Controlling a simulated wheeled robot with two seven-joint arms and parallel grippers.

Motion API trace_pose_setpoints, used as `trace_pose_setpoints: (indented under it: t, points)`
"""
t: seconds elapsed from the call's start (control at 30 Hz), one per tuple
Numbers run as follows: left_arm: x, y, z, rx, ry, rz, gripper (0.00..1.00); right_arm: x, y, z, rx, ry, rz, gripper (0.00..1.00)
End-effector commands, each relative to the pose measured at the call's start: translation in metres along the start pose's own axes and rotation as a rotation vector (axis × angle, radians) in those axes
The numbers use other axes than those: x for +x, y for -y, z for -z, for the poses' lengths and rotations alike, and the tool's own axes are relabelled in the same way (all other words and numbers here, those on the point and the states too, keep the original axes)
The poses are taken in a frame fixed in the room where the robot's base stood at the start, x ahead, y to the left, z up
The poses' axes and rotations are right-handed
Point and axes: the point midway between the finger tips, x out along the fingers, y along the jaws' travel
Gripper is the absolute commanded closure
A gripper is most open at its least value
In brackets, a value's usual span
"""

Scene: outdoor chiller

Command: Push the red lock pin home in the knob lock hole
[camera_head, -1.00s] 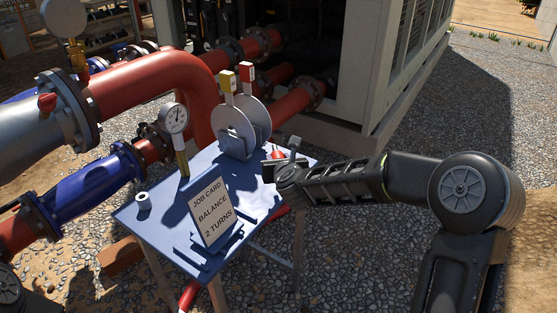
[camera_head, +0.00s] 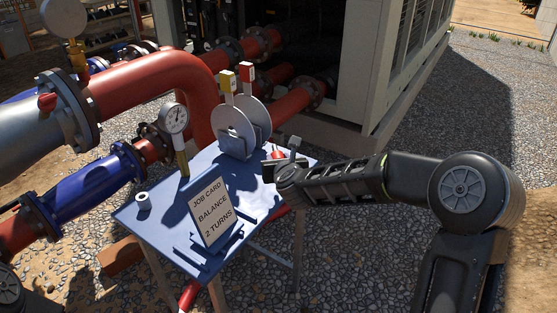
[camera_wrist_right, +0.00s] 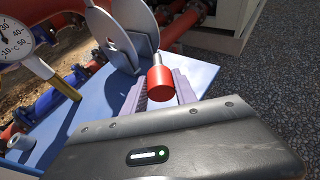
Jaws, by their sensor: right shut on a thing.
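The red lock pin (camera_wrist_right: 160,82) has a red cylindrical head and a short grey shaft pointing away from my wrist. It sits between the two ridged fingers of my right gripper (camera_wrist_right: 160,88), which is shut on it. In the head view the pin (camera_head: 278,154) is a small red spot at my right gripper (camera_head: 277,165), over the right side of the blue table. In the wrist view the shaft tip overlaps the lower edge of the grey discs; I cannot tell whether it touches them. The knob lock hole cannot be made out. My left gripper is out of view.
Red and blue pipes run behind and left. Gravel lies clear to the right.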

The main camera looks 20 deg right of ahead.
Motion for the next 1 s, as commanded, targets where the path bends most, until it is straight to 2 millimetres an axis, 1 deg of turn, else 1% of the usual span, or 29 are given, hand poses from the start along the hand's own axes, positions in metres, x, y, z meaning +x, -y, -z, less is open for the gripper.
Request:
trace_pose_setpoints:
  t: [0.13,0.23,0.27,0.37,0.5,0.6,0.7,1.0]
  points:
    - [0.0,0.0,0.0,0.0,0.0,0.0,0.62,-0.003,-0.001,0.002,-0.004,0.001,-0.003,1.0]
    - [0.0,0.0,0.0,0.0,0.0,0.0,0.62,-0.015,-0.004,0.011,-0.016,0.002,-0.018,1.0]
    - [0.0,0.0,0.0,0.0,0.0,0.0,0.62,-0.02,-0.006,0.015,-0.02,0.003,-0.024,1.0]
    - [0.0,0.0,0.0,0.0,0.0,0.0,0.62,-0.044,-0.013,0.035,-0.041,0.005,-0.057,1.0]
    - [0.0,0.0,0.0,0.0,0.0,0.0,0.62,-0.083,-0.024,0.066,-0.061,0.005,-0.115,1.0]
    - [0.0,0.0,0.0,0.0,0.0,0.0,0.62,-0.101,-0.03,0.081,-0.067,0.003,-0.146,1.0]
    - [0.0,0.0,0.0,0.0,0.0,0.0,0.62,-0.108,-0.033,0.087,-0.068,0.001,-0.161,1.0]
    - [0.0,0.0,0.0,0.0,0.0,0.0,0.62,-0.108,-0.033,0.087,-0.067,0.001,-0.161,1.0]
